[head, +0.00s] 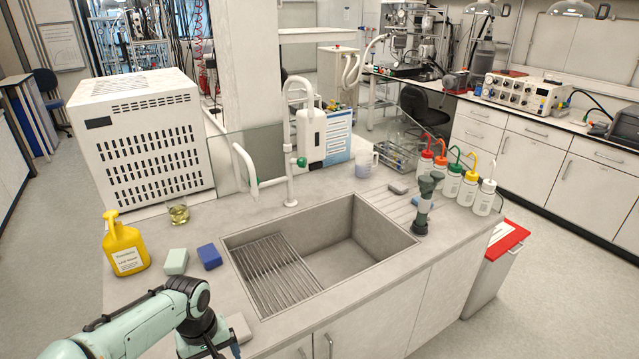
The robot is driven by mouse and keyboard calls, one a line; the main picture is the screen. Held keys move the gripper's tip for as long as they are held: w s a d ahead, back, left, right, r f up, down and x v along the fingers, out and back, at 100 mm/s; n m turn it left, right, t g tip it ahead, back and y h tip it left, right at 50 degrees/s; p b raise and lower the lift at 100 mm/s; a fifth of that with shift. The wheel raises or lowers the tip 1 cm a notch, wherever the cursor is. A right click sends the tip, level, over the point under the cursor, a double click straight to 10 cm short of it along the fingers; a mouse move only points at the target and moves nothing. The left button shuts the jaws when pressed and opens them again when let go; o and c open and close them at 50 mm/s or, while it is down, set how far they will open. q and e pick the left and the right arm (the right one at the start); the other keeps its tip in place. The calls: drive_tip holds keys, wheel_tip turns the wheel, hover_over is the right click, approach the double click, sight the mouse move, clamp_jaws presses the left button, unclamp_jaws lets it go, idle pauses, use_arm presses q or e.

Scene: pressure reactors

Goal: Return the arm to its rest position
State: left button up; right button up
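My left arm (135,325) comes in from the bottom left, mint green with dark joints. It bends down at the wrist in front of the counter's near left part. My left gripper (222,347) is at the bottom edge of the view, partly cut off and dark. Its fingers are too hidden to tell whether they are open or shut, and nothing held can be made out. My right arm and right gripper are not in view.
A white tap (290,160), dark green upright fixture (424,205) and several wash bottles (468,188) stand farther away.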

use_arm(q)
drive_tip(key=s+d+f+m+g+h, duration=0.1)
drive_tip(key=d+f, duration=0.1)
drive_tip(key=f, duration=0.7)
drive_tip(key=s+d+f+m+h, duration=0.1)
drive_tip(key=s+d+f, duration=0.15)
drive_tip(key=f, duration=0.65)
drive_tip(key=s+d+f, duration=0.2)
drive_tip(key=s+f, duration=0.6)
drive_tip(key=s, duration=0.1)
drive_tip(key=s+d+f+h, duration=0.1)
drive_tip(key=s+d+f, duration=0.2)
drive_tip(key=s+f, duration=0.6)
drive_tip(key=shift+s+h, duration=0.3)
drive_tip(key=shift+s, duration=0.2)
drive_tip(key=shift+d, duration=0.1)
